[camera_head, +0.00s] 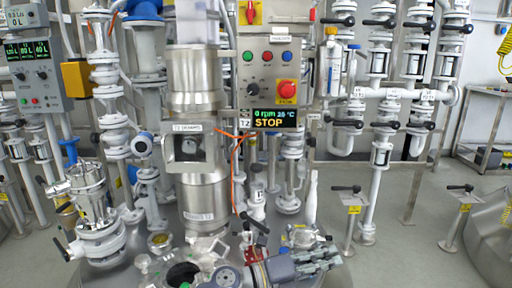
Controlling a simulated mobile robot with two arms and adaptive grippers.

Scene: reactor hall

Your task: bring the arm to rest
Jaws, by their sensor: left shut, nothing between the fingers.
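My left gripper (328,257) is at the bottom centre of the head view, with its dark grey fingers pointing right. It is shut and holds nothing. It is in front of the reactor's top, low among its fittings. My right gripper is not in view.
A steel reactor column (195,85) stands behind my gripper. A control panel (272,75) with a red emergency button and a STOP display hangs beside it. White valve pipes (380,150) line the back. Open grey floor (400,255) lies to the right.

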